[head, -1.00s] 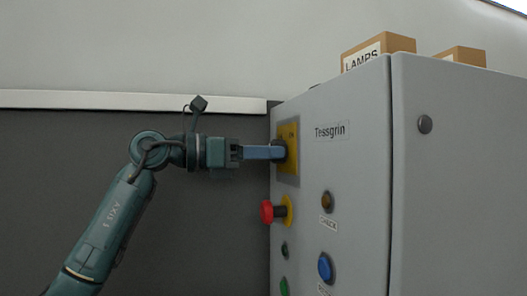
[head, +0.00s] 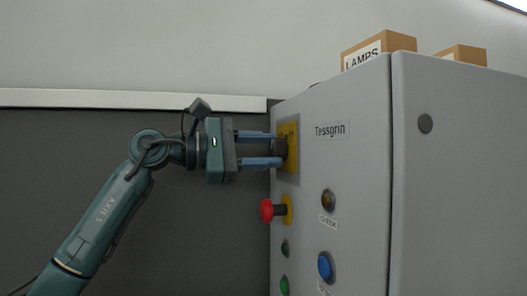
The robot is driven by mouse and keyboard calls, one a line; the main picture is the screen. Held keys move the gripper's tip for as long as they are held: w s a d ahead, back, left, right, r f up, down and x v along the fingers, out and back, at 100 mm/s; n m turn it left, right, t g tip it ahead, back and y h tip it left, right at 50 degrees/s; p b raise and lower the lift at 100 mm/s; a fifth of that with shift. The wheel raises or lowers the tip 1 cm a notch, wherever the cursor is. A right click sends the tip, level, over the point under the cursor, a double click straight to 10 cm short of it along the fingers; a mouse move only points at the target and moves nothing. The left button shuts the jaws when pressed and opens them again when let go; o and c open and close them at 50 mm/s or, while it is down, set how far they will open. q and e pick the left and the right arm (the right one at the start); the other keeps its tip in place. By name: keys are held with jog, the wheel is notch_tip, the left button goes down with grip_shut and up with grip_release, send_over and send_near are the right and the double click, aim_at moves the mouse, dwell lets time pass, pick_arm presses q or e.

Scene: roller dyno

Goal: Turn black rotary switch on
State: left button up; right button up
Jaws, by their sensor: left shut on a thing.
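The black rotary switch (head: 281,151) sits on a yellow plate (head: 292,137) at the upper left of the grey cabinet's front. My left gripper (head: 278,149) reaches in from the left with its two blue fingers one above the other. The fingers are shut on the switch's handle, which is largely hidden between them and seen nearly edge-on. The exact angle of the handle is hard to tell. My right gripper is not in view.
Below the switch, a red mushroom button (head: 267,211) sticks out to the left. A blue button (head: 325,267), an amber lamp (head: 328,200) and green ones sit lower on the cabinet (head: 350,170). Boxes (head: 378,46) stand on top. Left of the cabinet is clear.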

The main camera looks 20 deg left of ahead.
pick_arm(q)
jog(key=m, duration=0.5)
dwell(0.8)
jog(key=o, duration=1)
jog(key=shift+s+a+f+b, duration=0.1)
jog(key=shift+s+a+b, duration=0.2)
jog(key=shift+a+b, duration=0.15)
jog(key=b+v, duration=0.2)
jog(key=v, duration=1)
jog(key=shift+s+b, duration=0.1)
jog(key=shift+b, duration=0.3)
